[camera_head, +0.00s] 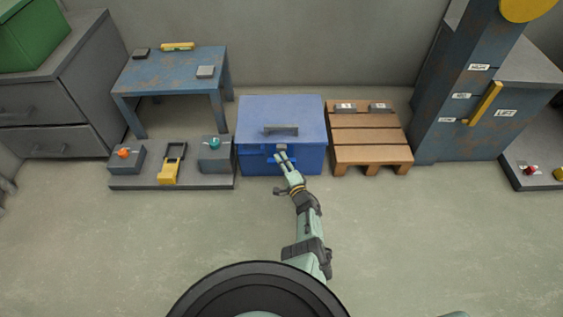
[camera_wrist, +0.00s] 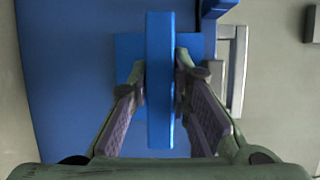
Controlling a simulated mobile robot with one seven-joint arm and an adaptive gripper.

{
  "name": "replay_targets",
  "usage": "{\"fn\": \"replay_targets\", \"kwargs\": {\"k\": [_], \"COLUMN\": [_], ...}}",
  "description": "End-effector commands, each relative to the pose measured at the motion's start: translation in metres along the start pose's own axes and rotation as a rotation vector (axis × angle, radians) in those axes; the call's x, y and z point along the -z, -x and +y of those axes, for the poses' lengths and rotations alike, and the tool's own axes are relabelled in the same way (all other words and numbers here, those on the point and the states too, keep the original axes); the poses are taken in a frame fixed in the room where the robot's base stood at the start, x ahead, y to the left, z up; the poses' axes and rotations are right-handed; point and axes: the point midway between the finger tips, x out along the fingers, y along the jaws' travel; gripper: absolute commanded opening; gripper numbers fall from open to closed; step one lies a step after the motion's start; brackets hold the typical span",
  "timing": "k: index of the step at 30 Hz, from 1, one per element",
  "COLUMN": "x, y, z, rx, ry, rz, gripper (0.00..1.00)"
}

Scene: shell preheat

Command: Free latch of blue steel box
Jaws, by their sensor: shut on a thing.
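The blue steel box (camera_head: 255,120) stands on the floor at the centre of the head view, with a dark handle (camera_head: 281,130) on its lid. Its front also fills the left of the wrist view (camera_wrist: 65,90). The latch is a bright blue bar (camera_wrist: 160,80) on a blue plate on the box front. My gripper (camera_head: 281,158) reaches the front of the box. In the wrist view my gripper (camera_wrist: 163,85) has one finger on each side of the latch bar and is shut on it. In the head view the fingers partly cover the latch.
Left of the box is a low grey platform (camera_head: 170,183) with a yellow-handled device and two knobs. A blue table (camera_head: 170,70) stands behind it. A wooden pallet stand (camera_head: 365,135) is close on the right. The floor in front is clear.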

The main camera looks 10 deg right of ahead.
Motion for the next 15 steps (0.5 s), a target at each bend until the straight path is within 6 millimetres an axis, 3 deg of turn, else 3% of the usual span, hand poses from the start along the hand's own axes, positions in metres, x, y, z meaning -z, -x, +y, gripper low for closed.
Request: {"fn": "replay_targets", "kwargs": {"k": [7,8,15], "x": [-0.0004,-0.0004,-0.0002], "y": [-0.0011,-0.0011,-0.0006], "z": [-0.0009,-0.0009,-0.0005], "rx": [0.001,0.001,0.0], "ry": [-0.002,-0.002,0.0], "rz": [-0.001,-0.001,0.0], "gripper": [0.0,0.2,0.36]}}
